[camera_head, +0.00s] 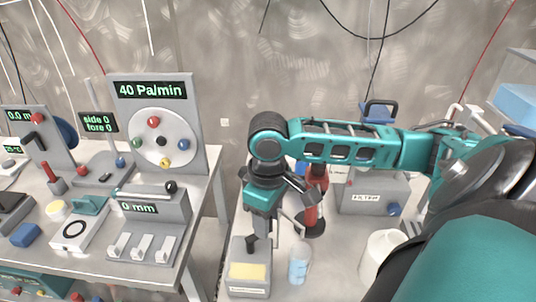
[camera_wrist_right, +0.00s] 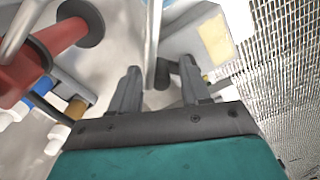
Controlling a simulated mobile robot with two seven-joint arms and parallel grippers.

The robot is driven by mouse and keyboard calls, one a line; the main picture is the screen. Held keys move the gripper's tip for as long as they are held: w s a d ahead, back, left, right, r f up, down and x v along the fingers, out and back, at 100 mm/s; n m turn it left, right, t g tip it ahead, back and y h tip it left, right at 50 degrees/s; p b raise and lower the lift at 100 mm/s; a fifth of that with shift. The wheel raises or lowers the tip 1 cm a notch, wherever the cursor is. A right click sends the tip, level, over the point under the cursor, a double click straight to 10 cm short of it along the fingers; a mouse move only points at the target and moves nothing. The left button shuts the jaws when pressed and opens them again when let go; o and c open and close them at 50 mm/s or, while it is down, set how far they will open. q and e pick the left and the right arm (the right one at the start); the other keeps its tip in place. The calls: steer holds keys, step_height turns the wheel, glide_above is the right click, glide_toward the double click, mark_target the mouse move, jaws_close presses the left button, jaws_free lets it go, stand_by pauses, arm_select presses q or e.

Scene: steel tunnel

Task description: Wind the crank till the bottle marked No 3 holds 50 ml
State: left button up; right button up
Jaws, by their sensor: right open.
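My right gripper (camera_wrist_right: 160,80) is open, its two dark fingers apart. In the head view the gripper (camera_head: 252,226) hangs tilted down above a grey box (camera_head: 250,283) with a yellow label. In the right wrist view a grey rod and a black knob (camera_wrist_right: 162,75) show between or just beyond the fingers; I cannot tell whether they touch, or whether this is the crank. A clear bottle with bluish content (camera_head: 299,264) stands right of the box. No number or level on it is readable. Bottle No 3 cannot be picked out. My left gripper is not in view.
A red device (camera_head: 314,200) on a dark base stands behind the bottle; a box marked FILTER (camera_head: 366,196) is right of it. A white jug (camera_head: 380,252) stands front right. The left bench holds a 40 Pa/min panel (camera_head: 155,92). A gap separates the benches.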

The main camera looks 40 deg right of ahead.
step_height(320, 180, up, 13)
stand_by(0.6)
steer(key=shift+f, duration=0.15)
